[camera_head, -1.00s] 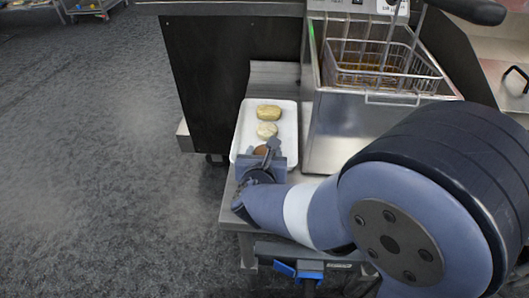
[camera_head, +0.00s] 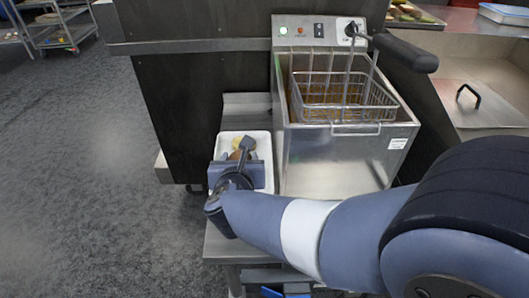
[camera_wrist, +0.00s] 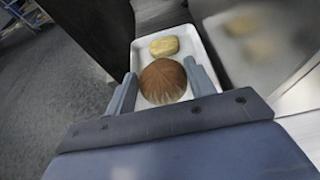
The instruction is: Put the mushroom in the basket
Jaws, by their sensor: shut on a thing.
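The mushroom (camera_wrist: 163,82) is a brown, domed cap between my gripper's two fingers in the wrist view. In the head view a bit of its brown cap (camera_head: 236,156) shows beside the finger. My gripper (camera_wrist: 160,79) is shut on it, over the near part of the white tray. Whether the mushroom touches the tray cannot be told. The wire basket (camera_head: 345,100) sits in the steel fryer, to the right of and behind my gripper in the head view.
The white tray (camera_head: 263,144) also holds a pale yellow food piece (camera_wrist: 164,46). The steel fryer (camera_head: 335,160) stands right beside the tray. A black fryer handle (camera_head: 405,52) juts out at the right. A dark cabinet (camera_head: 180,110) stands behind on the left.

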